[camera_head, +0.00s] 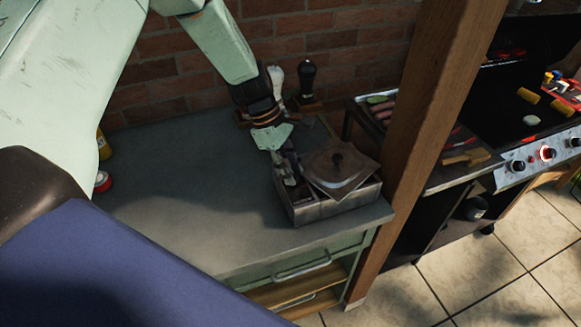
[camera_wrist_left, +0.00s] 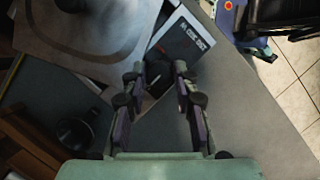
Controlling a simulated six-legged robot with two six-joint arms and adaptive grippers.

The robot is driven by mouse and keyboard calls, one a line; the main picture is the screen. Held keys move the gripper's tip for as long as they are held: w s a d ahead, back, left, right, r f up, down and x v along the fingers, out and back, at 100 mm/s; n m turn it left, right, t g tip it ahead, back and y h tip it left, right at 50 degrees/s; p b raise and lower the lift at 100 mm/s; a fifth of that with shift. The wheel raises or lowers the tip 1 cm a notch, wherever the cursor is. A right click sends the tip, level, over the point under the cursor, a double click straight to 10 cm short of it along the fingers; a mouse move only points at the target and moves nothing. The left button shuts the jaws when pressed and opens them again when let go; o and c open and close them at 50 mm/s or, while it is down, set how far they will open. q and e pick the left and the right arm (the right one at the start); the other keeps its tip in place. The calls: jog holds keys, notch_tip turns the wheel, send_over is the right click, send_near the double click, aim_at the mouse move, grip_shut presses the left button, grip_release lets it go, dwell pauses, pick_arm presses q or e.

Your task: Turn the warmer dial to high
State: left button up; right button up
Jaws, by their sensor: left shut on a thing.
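The warmer (camera_head: 335,207) is a grey metal box on the counter's right end, with a flat lid (camera_head: 330,181) and black knob on top. My left gripper (camera_head: 290,180) reaches down to the warmer's left side, at its control panel. In the left wrist view the dark panel (camera_wrist_left: 180,44) with white lettering lies just beyond my fingertips (camera_wrist_left: 159,70). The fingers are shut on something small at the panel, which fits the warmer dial. The dial itself is mostly hidden by the fingers, so its setting cannot be read. My right gripper is out of view.
The counter (camera_head: 190,195) is clear to the left of the warmer. Black and white-handled tools (camera_head: 307,80) stand behind it by the brick wall. A wooden post (camera_head: 425,130) rises close on the right, with a grill (camera_head: 530,155) beyond.

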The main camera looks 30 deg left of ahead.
pick_arm(q)
jog(key=shift+m, duration=0.3)
grip_shut()
jog(key=shift+w+m+g, duration=0.1)
jog(key=shift+m+g, duration=0.3)
jog(key=shift+m, duration=0.2)
jog(key=m+g, duration=0.1)
jog(key=m, duration=0.2)
jog(key=shift+w+m, duration=0.1)
jog(key=shift+m, duration=0.2)
jog(key=m+g+y, duration=0.1)
jog(key=m, duration=0.2)
jog(key=shift+m+g, duration=0.3)
jog(key=m+y+b, duration=0.1)
jog(key=m, duration=0.2)
jog(key=shift+w+d+m+g, duration=0.1)
jog(key=shift+d+m+g, duration=0.05)
jog(key=shift+m+g, duration=0.2)
jog(key=m+y, duration=0.1)
jog(key=m, duration=0.1)
jog(key=m+y, duration=0.1)
jog(key=m, duration=0.2)
jog(key=shift+d+g, duration=0.15)
jog(key=shift+g, duration=0.2)
jog(key=m+y+p, duration=0.1)
jog(key=m+y, duration=0.1)
jog(key=m, duration=0.3)
jog(key=shift+d, duration=0.1)
jog(key=shift+m, duration=0.25)
